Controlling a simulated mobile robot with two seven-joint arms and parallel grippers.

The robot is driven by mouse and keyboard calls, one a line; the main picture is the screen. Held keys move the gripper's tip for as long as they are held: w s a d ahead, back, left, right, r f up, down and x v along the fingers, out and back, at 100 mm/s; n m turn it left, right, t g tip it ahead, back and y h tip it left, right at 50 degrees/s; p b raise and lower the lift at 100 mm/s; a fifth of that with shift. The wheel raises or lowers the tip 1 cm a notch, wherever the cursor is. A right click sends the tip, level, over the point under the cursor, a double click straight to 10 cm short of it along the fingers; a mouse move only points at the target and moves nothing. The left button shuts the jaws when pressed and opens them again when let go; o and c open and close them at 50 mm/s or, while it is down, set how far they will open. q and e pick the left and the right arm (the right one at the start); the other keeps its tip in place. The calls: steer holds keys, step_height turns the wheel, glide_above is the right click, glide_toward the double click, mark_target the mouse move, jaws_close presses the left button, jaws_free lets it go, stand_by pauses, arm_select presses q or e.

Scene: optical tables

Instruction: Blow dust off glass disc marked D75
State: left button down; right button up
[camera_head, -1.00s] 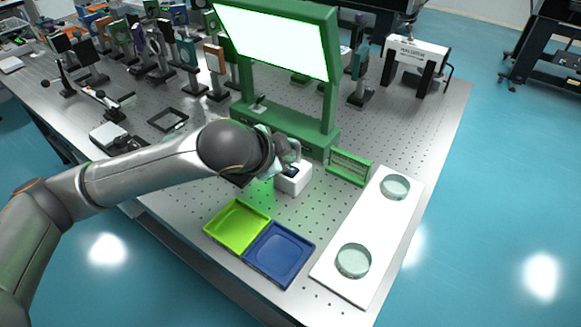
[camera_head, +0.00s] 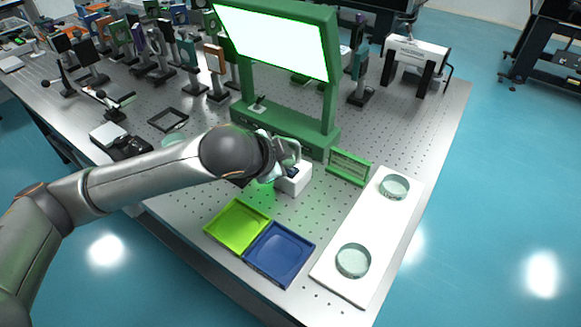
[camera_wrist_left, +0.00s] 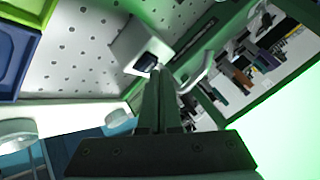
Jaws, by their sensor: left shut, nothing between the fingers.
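Two clear glass discs lie on the white board at the right in the head view, a far one (camera_head: 395,186) and a near one (camera_head: 353,260); I cannot read any mark on them. A white box (camera_head: 294,180) with a dark top inset stands by the green frame; the box also shows in the left wrist view (camera_wrist_left: 128,46). My left gripper (camera_wrist_left: 158,70) is shut and empty, its tips close to the dark inset; I cannot tell whether they touch. In the head view my wrist partly covers the box. My right gripper is not in view.
A green frame (camera_head: 333,100) with a bright panel stands behind the box. A yellow-green tray (camera_head: 237,226) and a blue tray (camera_head: 279,254) lie in front. Several optic mounts crowd the back left.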

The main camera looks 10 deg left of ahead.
arm_select(q)
steer(key=shift+f, duration=0.45)
stand_by(0.5)
steer(key=shift+r+p, duration=0.85)
steer(key=shift+p, duration=0.3)
step_height(320, 180, up, 5)
steer(key=p, duration=0.6)
stand_by(0.5)
